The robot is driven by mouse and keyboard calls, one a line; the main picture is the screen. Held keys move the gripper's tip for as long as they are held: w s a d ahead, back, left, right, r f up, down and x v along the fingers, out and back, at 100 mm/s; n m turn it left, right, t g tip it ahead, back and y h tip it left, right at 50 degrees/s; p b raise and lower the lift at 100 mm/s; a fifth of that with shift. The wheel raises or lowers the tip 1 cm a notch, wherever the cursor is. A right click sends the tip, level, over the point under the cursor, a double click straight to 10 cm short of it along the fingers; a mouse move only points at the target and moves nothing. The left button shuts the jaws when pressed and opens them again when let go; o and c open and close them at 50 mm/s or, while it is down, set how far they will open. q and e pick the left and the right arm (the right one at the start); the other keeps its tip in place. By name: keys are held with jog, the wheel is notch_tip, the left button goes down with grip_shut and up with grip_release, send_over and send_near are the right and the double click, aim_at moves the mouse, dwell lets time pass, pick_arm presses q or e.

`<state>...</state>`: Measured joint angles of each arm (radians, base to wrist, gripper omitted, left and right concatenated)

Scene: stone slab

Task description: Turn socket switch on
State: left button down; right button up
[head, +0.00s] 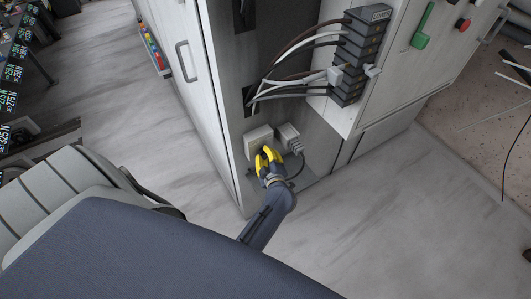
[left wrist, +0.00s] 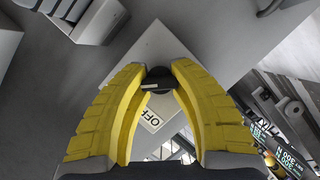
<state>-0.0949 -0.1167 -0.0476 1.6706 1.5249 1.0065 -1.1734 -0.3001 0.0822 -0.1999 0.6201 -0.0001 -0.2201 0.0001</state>
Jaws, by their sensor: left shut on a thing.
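The socket switch is a pale grey box (head: 257,138) low on the cabinet front in the head view. In the left wrist view its pale face (left wrist: 160,42) shows ahead of the fingers, with a dark round knob (left wrist: 157,80) and a label reading OFF (left wrist: 152,120). My left gripper (head: 267,157) has yellow fingers and reaches the box from the front. In the left wrist view its fingertips (left wrist: 158,74) are closed on the dark knob from both sides. The fingers hide part of the box in the head view. My right gripper is in neither view.
A grey plug or connector (head: 289,136) with a dark cable sits close to the right of the switch box. Above are black stacked modules (head: 357,55) with loose cables. A green handle (head: 422,27) and red button (head: 462,23) are at upper right. The floor in front is clear.

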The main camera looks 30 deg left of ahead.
aim_at(265, 154)
pick_arm(q)
jog(key=shift+s, duration=0.1)
dwell(0.3)
jog(key=c, duration=0.9)
grip_release()
jog(key=shift+c, duration=0.2)
jog(key=shift+r, duration=5.05)
